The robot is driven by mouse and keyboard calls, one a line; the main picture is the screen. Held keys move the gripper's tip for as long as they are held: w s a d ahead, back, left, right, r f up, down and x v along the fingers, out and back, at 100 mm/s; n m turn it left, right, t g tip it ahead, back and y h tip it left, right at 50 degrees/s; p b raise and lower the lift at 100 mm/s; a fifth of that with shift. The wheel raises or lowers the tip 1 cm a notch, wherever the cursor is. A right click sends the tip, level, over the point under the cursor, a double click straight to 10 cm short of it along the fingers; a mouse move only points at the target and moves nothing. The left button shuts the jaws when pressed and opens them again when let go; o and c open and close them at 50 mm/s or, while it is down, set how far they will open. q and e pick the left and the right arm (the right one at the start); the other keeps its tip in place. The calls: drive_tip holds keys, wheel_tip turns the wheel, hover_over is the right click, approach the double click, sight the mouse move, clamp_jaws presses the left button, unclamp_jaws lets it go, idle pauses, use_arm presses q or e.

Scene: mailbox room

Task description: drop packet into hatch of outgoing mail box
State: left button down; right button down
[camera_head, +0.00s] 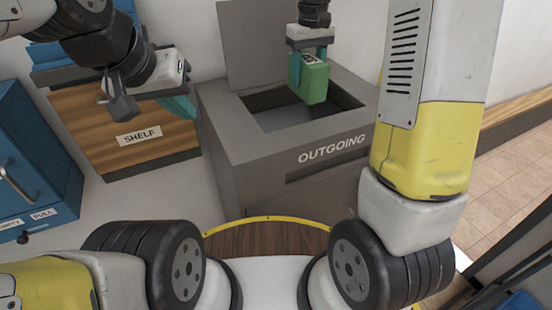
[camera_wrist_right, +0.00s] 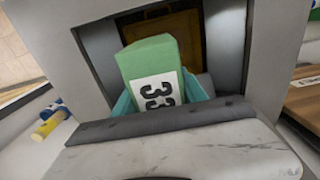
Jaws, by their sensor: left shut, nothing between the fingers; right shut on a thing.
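The green packet (camera_head: 314,82) is held in my right gripper (camera_head: 311,62) over the open hatch of the grey outgoing mail box (camera_head: 240,142). In the right wrist view the packet (camera_wrist_right: 152,68) shows a white label marked 33, with the gripper's teal fingers (camera_wrist_right: 190,90) on either side. The packet's lower end is at or just above the hatch opening; I cannot tell how deep it sits. My left gripper (camera_head: 178,106) is shut and empty, in front of the wooden shelf to the left of the box.
The box's lid (camera_head: 250,45) stands raised behind the opening. A wooden shelf unit (camera_head: 125,132) labelled SHELF stands to the left. A blue cabinet (camera_head: 35,165) with a handle is at the far left. Tiled floor (camera_head: 510,170) shows at the right.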

drive_tip(key=shift+f, duration=2.7)
drive_tip(key=c, duration=0.6)
unclamp_jaws()
drive_tip(key=shift+o, duration=0.2)
wheel_tip(320, 180, up, 8)
drive_tip(key=shift+f, duration=0.1)
drive_tip(key=shift+s, duration=0.1)
